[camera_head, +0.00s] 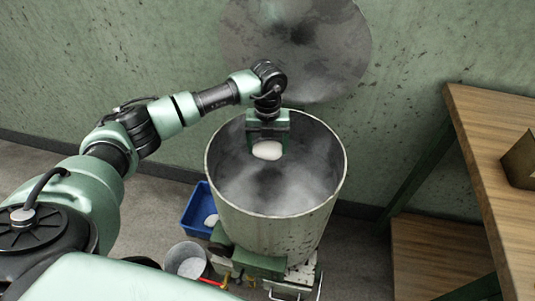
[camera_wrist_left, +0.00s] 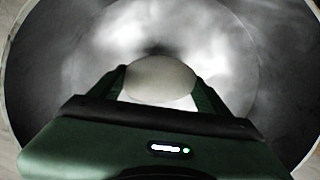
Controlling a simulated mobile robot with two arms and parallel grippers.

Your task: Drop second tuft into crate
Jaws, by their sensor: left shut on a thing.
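A white rounded tuft (camera_head: 267,150) is held between the fingers of my left gripper (camera_head: 268,143), over the mouth of a large metal basin (camera_head: 320,208). In the left wrist view the tuft (camera_wrist_left: 160,79) sits between the two green fingers (camera_wrist_left: 160,88), with the pale, cloudy basin interior (camera_wrist_left: 225,45) below it. A blue crate (camera_head: 191,212) stands on the floor left of the basin, with a white piece (camera_head: 211,220) in it. The basin partly hides the crate. My right gripper is not in view.
A metal bucket (camera_head: 186,262) with pale contents stands on the floor in front of the crate. A round lid (camera_head: 295,50) is raised behind the basin. A wooden table (camera_head: 490,165) with a box (camera_head: 522,162) stands at the right.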

